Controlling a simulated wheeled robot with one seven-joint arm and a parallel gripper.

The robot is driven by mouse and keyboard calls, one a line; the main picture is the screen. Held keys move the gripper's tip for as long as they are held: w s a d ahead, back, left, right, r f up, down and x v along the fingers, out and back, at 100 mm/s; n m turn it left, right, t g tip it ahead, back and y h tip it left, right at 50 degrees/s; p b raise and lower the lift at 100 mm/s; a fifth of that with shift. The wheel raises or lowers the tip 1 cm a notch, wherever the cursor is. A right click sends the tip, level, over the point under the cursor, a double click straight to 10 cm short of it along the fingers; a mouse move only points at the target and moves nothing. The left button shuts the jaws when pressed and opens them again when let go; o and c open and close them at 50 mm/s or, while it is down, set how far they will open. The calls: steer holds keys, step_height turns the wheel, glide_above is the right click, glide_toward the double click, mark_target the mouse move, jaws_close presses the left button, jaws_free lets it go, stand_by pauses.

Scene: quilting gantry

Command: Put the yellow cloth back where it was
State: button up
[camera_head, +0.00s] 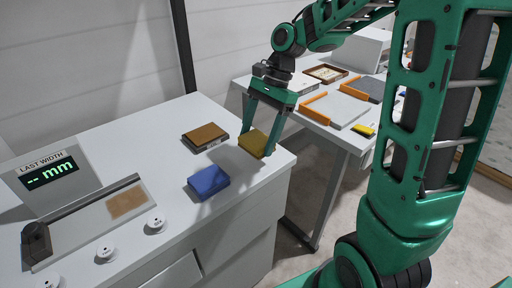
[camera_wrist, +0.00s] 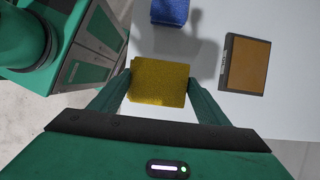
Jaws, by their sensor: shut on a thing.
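The yellow cloth (camera_head: 254,143) is a folded block at the right end of the white counter, near its corner. My gripper (camera_head: 262,135) points down and is shut on it, one finger on each side. In the wrist view the yellow cloth (camera_wrist: 159,83) sits between the two fingertips (camera_wrist: 159,84). I cannot tell whether the cloth touches the counter or is slightly above it.
A blue folded cloth (camera_head: 209,181) and a brown-topped block (camera_head: 204,136) lie close by on the counter (camera_head: 150,125). A second table (camera_head: 335,132) holds orange-edged trays and a small yellow item (camera_head: 363,130).

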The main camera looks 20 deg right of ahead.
mark_target(258, 147)
steer(key=shift+f, duration=2.05)
steer(key=shift+f, duration=0.1)
steer(key=o, duration=1.1)
steer(key=v, duration=1.2)
steer(key=s+d+f+n+h, duration=0.2)
steer(key=s+d, duration=0.4)
steer(key=s, duration=0.6)
steer(key=s+d+f+n+t+h, duration=0.1)
steer(key=s+d+f+n, duration=0.4)
steer(key=s, duration=0.8)
steer(key=shift+d+f+n+h, duration=0.25)
steer(key=shift+d+n+h, duration=0.25)
steer(key=shift+d+h, duration=0.15)
